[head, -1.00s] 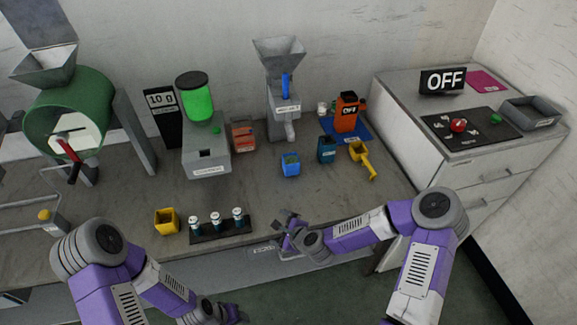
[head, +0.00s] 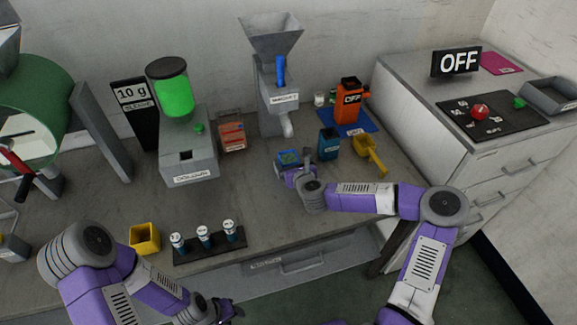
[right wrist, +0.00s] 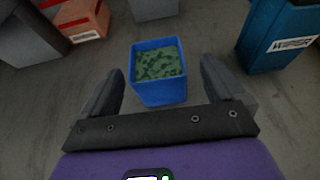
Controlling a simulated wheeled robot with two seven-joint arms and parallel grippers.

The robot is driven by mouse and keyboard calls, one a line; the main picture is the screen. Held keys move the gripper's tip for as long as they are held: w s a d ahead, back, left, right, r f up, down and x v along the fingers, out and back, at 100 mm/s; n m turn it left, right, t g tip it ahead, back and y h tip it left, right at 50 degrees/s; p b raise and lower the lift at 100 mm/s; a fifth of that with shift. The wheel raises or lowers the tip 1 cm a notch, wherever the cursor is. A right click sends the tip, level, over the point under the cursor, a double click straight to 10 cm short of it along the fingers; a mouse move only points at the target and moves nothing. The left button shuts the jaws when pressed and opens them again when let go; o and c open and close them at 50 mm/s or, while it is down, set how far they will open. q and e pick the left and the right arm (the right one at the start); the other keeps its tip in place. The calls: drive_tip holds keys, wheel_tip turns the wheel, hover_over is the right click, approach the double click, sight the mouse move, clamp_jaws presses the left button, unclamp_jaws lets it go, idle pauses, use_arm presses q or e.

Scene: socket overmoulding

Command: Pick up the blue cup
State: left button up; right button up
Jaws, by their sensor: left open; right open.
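The blue cup (right wrist: 158,88) stands upright on the table and holds green granules with dark specks, seen in the right wrist view. In the head view the cup (head: 287,158) is partly hidden by my right gripper (head: 285,170). My right gripper also shows in the right wrist view (right wrist: 160,88); its jaws are open, with one finger on each side of the cup's near part and visible gaps to both. My left gripper (head: 228,312) is low at the bottom edge of the head view, open, away from the cup.
A dark blue wiper box (head: 328,143) and a yellow scoop (head: 370,156) stand right of the cup. The grey hopper machine (head: 275,85) is behind it, and an orange box (head: 232,136) is to the left. A vial rack (head: 210,245) and yellow cup (head: 144,239) lie nearer the front.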

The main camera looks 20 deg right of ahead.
sight(286, 156)
drive_tip(key=shift+x, duration=1.85)
drive_tip(key=shift+a+f, duration=0.1)
drive_tip(key=shift+a, duration=0.05)
drive_tip(key=c, duration=1.1)
